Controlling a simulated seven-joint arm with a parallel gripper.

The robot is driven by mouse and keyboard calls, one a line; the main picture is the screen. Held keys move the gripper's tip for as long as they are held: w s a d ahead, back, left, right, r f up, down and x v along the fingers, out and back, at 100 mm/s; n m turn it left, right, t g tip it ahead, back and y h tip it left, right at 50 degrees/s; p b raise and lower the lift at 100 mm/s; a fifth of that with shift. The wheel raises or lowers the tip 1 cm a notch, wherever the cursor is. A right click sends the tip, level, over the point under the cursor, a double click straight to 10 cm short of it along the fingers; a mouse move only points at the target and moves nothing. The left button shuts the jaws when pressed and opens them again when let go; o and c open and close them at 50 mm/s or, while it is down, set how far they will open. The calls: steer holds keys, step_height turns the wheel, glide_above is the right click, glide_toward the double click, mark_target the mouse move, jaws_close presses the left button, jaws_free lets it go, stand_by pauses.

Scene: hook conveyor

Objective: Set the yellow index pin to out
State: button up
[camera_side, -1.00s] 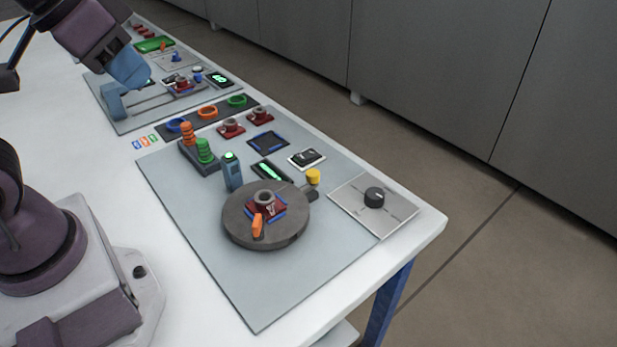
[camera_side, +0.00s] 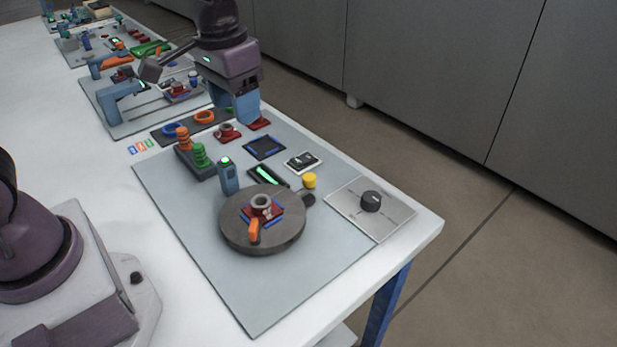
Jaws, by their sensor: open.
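The yellow index pin (camera_side: 309,181) is a short yellow knob at the right rear edge of the round dark turntable (camera_side: 235,238), by a small dark block (camera_side: 307,199). I cannot tell from this view whether the pin is in or out. A red part with a grey ring (camera_side: 262,206) and an orange lever (camera_side: 254,231) sit on the turntable. My gripper (camera_side: 236,110), with blue fingers, is open, at the far end of the board over the ring tray and red parts.
A silver plate with a black knob (camera_side: 371,201) lies right of the pin. A blue post (camera_side: 229,178) and orange and green ring stacks (camera_side: 192,152) stand left of it. A black-and-white module (camera_side: 303,161) lies behind. The board's front is clear.

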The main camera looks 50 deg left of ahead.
steer(key=w+f+n+g, duration=0.1)
steer(key=w+f+g, duration=0.1)
steer(key=w+f, duration=0.8)
steer(key=n+t, duration=0.1)
glide_toward(308, 177)
step_height(308, 177, down, 10)
steer(key=shift+f, duration=0.2)
